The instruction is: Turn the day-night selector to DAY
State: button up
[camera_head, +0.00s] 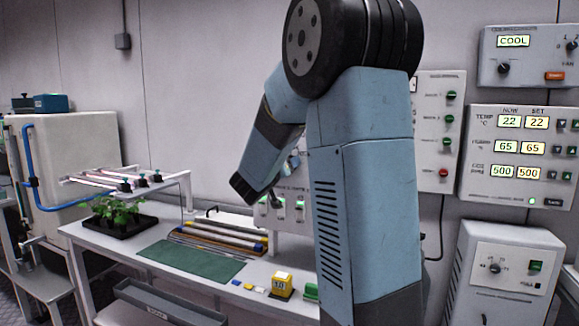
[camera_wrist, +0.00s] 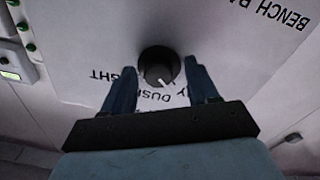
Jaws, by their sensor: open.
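The selector is a dark round knob (camera_wrist: 150,58) on a pale panel (camera_wrist: 95,30) in the wrist view. Its white pointer line slants down and slightly right. The lettering is upside down there: DUSK is just below the knob, a word ending in Y is right of it, partly covered by a finger, and one ending in HT is at left. My gripper (camera_wrist: 160,70) is open, with one finger on each side of the knob. Gaps show between fingers and knob; contact cannot be told. In the head view my arm hides the knob.
In the head view, a white bench holds a green mat (camera_head: 190,262), a plant tray (camera_head: 118,222), rods in a rack (camera_head: 225,237) and a yellow box (camera_head: 283,285). Other control panels (camera_head: 520,150) are on the wall at right. Green indicators (camera_wrist: 22,27) sit at the wrist view's left.

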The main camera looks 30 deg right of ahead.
jog(key=v, duration=1.3)
jog(key=shift+s+a, duration=0.2)
jog(key=shift+a, duration=0.15)
jog(key=shift+f, duration=0.1)
jog(key=s+a+r+n+t+y, duration=0.1)
jog(key=s+a+n+t+y, duration=0.35)
jog(key=a+y, duration=0.9)
jog(key=s+d+f+g, duration=0.1)
jog(key=s+f+g, duration=0.1)
jog(key=s, duration=0.5)
jog(key=s+d+f+n+g, duration=0.1)
jog(key=s+d+f+g, duration=0.1)
jog(key=s, duration=0.5)
jog(key=s+d+f+g+y, duration=0.1)
jog(key=s+f+g, duration=0.3)
jog(key=s+g, duration=0.2)
jog(key=shift+s+d, duration=0.35)
jog(key=shift+s, duration=0.5)
jog(key=shift+n, duration=0.25)
